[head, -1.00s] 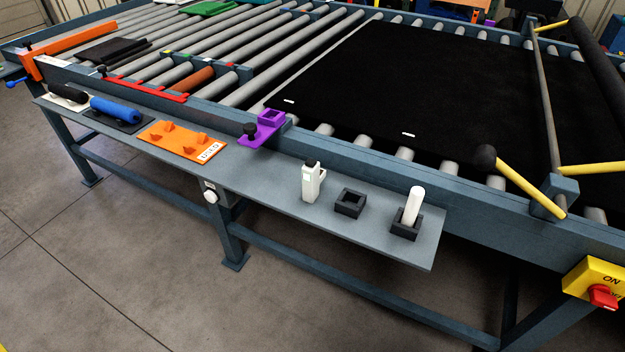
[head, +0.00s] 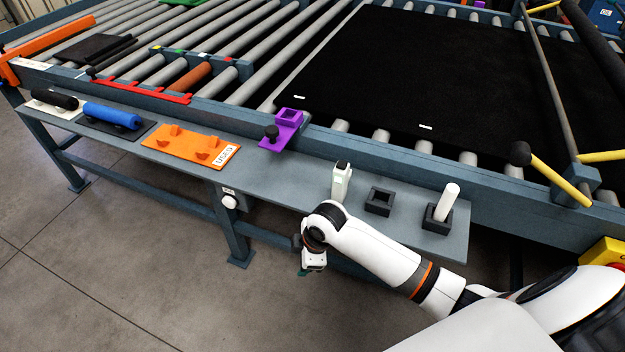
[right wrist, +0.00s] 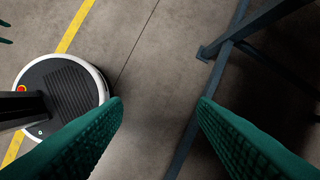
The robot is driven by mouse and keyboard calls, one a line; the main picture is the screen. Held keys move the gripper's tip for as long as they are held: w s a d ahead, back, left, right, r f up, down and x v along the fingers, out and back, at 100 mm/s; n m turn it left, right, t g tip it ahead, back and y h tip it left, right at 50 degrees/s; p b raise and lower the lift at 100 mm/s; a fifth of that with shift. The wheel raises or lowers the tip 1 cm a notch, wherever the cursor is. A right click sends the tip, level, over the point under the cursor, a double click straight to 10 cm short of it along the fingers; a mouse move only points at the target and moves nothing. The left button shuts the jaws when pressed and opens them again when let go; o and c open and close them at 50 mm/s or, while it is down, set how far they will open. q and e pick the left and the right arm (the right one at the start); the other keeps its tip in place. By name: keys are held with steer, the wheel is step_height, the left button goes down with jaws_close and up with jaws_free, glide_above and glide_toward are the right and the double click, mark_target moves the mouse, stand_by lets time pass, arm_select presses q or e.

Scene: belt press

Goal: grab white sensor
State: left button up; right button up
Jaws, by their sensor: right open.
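A white handheld device with a dark top (head: 341,183), which looks like the white sensor, stands upright on the grey side shelf (head: 285,178). A white rounded stick (head: 447,203) stands slightly tilted in a black square holder (head: 436,223) further right. My right gripper (head: 305,272) hangs in front of the shelf edge, below and left of the device, apart from it. In the right wrist view its green ribbed fingers (right wrist: 160,105) are wide apart and empty, over bare floor. The device does not show in that view. My left gripper is not in view.
An empty black square holder (head: 379,201) sits between device and stick. A purple bracket (head: 283,130) is on the frame to the left. An orange "USED" plate (head: 185,145) and a blue roller (head: 110,115) lie further left. Conveyor rollers run behind the shelf.

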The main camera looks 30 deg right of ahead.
steer(key=w+r+n, duration=0.4)
steer(key=r, duration=0.3)
step_height(320, 180, up, 20)
steer(key=n+g+h, duration=0.2)
steer(key=n+g, duration=0.1)
steer(key=n, duration=0.6)
glide_above(342, 164)
steer(key=shift+a+r+p, duration=0.15)
steer(key=shift+a+p, duration=0.1)
steer(key=shift+p, duration=0.1)
steer(key=shift+s+d, duration=0.2)
step_height(342, 164, down, 6)
steer(key=shift+w+r+p, duration=0.1)
steer(key=shift+w+p, duration=0.05)
steer(key=shift+p, duration=0.8)
steer(key=shift+f+p, duration=0.35)
steer(key=shift+f, duration=0.25)
steer(key=f, duration=0.1)
steer(key=f+p, duration=0.1)
steer(key=f, duration=0.1)
steer(key=shift+w+d+f, duration=0.2)
steer(key=shift+w+f, duration=0.05)
steer(key=shift+f, duration=0.1)
steer(key=shift+f+p, duration=0.3)
steer(key=shift+f, duration=0.15)
